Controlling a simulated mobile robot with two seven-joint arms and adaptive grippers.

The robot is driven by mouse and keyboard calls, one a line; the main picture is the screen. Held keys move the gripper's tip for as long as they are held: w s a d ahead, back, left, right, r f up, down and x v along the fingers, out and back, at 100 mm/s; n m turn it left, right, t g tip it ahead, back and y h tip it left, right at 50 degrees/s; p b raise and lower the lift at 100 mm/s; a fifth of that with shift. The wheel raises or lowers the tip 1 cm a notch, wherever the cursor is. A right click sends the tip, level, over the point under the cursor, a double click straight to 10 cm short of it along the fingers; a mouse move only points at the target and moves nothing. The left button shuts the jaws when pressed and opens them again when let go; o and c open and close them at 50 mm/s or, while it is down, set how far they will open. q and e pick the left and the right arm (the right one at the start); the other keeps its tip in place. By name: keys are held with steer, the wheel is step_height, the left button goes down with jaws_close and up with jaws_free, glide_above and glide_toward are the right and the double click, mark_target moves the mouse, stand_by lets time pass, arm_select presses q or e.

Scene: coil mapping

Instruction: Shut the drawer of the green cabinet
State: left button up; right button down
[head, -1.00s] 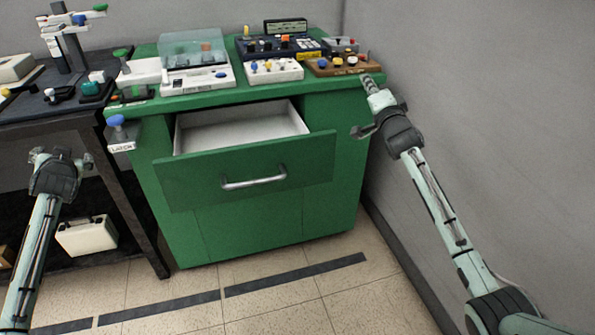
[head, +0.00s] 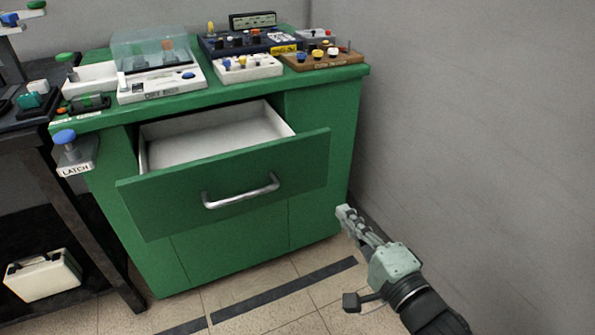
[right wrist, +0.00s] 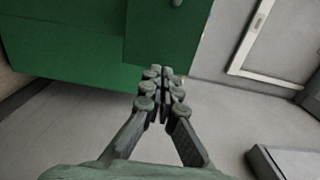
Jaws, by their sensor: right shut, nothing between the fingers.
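The green cabinet (head: 318,205) stands against the grey wall. Its drawer (head: 265,168) is pulled out, and the white inside (head: 215,138) shows and looks empty. A silver bar handle (head: 240,192) crosses the drawer front. My right gripper (head: 345,213) is shut and empty, in front of the cabinet and to the right of the drawer front, apart from the handle. In the right wrist view its shut fingers (right wrist: 163,85) point towards green panels (right wrist: 165,35). Whether they touch is hard to tell. My left gripper is out of the head view.
A blue-knobbed latch (head: 72,150) sticks out at the cabinet's left. Several devices, including a clear-lidded box (head: 155,60) and a wooden knob board (head: 322,58), stand on top. A dark table (head: 45,165) is at the left. The floor in front is open.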

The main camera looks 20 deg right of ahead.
mark_target(308, 167)
steer(key=w, duration=1.2)
steer(key=shift+w+a, duration=0.15)
steer(key=shift+w, duration=0.25)
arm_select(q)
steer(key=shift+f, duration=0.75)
arm_select(e)
steer(key=shift+w, duration=0.3)
steer(key=shift+w+p, duration=0.35)
steer(key=shift+w, duration=0.05)
steer(key=w, duration=1.3)
steer(key=shift+w+a, duration=0.1)
steer(key=shift+a, duration=0.15)
steer(key=w+b, duration=0.1)
steer(key=w, duration=0.6)
steer(key=shift+w+a+b, duration=0.1)
steer(key=shift+a+b, duration=0.05)
steer(key=shift+b, duration=0.15)
steer(key=shift+w, duration=0.55)
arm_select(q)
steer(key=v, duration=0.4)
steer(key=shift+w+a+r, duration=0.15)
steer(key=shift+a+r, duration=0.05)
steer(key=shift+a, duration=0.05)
arm_select(e)
steer(key=shift+r, duration=0.2)
